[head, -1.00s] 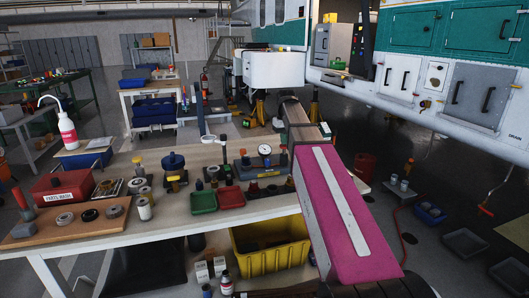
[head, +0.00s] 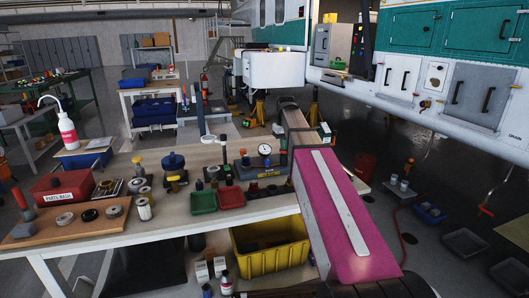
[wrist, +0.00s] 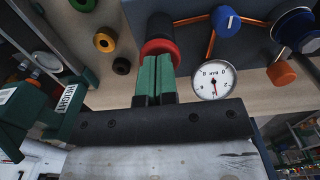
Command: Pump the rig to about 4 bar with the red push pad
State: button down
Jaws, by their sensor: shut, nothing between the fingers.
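In the wrist view, my gripper (wrist: 155,78) is shut, its two green fingers together and empty. The fingertips are at the red push pad (wrist: 160,47), overlapping its edge; I cannot tell whether they press on it. A black cylinder shows with the pad. The round white gauge (wrist: 213,80) is just right of the fingers, with its needle pointing down in the picture; I cannot read an exact pressure. In the head view the gauge (head: 265,149) stands on the rig with the blue base (head: 268,174) on the bench. There my arm hides the gripper and the pad.
A blue knob (wrist: 226,21), an orange knob (wrist: 281,73) and copper pipes are close to the gauge. A green tray (head: 203,201) and a red tray (head: 231,198) lie in front of the rig. A yellow crate (head: 270,262) is below the bench top.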

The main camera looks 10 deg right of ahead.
jog(key=shift+r, duration=1.55)
notch_tip(320, 180, up, 7)
dwell(0.6)
dwell(0.7)
